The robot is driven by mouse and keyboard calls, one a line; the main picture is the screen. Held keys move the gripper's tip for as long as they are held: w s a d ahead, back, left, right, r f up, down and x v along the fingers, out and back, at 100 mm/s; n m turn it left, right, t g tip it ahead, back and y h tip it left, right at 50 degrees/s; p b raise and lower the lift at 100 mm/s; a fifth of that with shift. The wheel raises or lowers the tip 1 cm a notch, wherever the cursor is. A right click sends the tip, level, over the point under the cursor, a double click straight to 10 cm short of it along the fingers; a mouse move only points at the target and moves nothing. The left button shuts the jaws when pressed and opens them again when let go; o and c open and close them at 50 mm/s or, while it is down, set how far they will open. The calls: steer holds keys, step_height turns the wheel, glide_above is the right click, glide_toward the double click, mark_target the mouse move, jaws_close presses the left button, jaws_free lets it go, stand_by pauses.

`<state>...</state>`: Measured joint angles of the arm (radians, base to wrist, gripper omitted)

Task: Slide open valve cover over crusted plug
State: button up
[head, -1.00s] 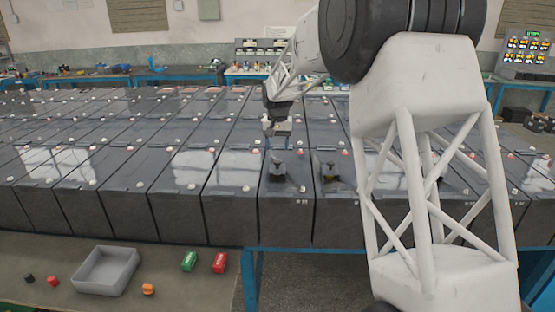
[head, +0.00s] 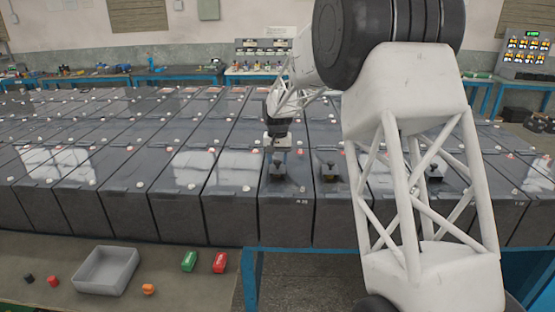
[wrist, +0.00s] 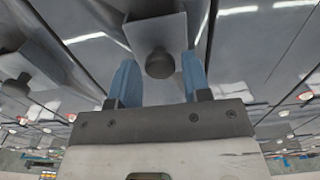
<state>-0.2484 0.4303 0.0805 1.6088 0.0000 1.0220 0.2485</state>
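A dark valve cover (head: 277,171) with a round knob sits on the front of a battery, straight below my gripper (head: 279,160). In the wrist view, its grey plate (wrist: 153,30) and knob (wrist: 160,63) show between my two blue fingers (wrist: 160,82). My gripper is open, a finger on each side of the knob, with a narrow gap showing. A second cover (head: 328,169) sits on the battery to the right, with a small yellow-brown patch (head: 328,179) at its front edge. I cannot tell whether this patch is the crusted plug. A third cover (head: 435,171) is partly behind my arm.
Rows of black batteries (head: 126,185) with small caps fill the long stand. Air above the batteries at left is free.

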jaws_close()
steer(key=shift+w, duration=4.2)
steer(key=shift+o, duration=1.4)
jaws_free()
steer(key=shift+r, duration=0.1)
step_height(320, 180, up, 8)
steer(key=shift+f, duration=0.2)
